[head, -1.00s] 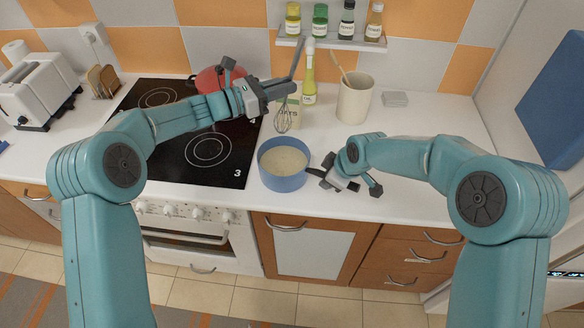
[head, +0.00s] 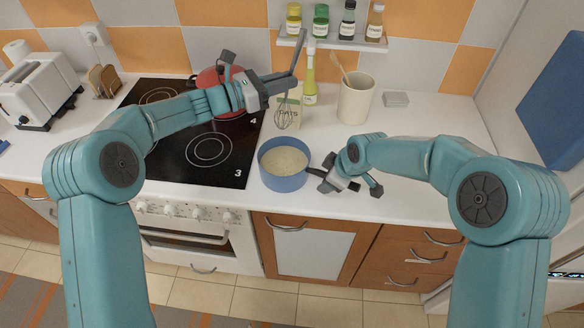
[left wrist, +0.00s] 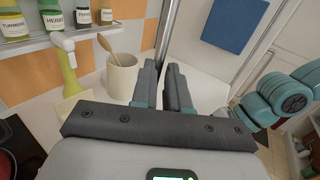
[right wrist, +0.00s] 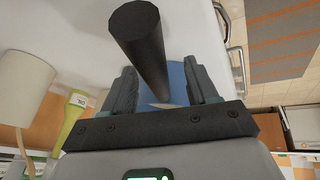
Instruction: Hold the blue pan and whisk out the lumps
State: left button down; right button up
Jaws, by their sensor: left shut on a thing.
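The blue pan (head: 284,182) stands on the white counter just right of the hob, with a pale mixture (head: 284,160) inside. My left gripper (head: 291,84) is shut on the whisk (head: 284,119), whose grey handle points up. The wire end hangs in the air above and behind the pan. The whisk's handle also shows between the fingers in the left wrist view (left wrist: 168,35). My right gripper (head: 338,181) is at the pan's black handle (right wrist: 150,50). In the right wrist view the handle runs between its fingers, with a gap showing beside it, so the jaws look open around it.
A red pot (head: 212,78) sits on the black hob (head: 190,165). Behind the whisk are an oats box (head: 294,98) and a yellow-green bottle (head: 309,82). A cream crock (head: 355,101) with a wooden spoon stands behind my right arm. The counter's right side is mostly clear.

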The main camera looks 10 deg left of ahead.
jog(key=v, duration=1.2)
jog(key=shift+s, duration=0.1)
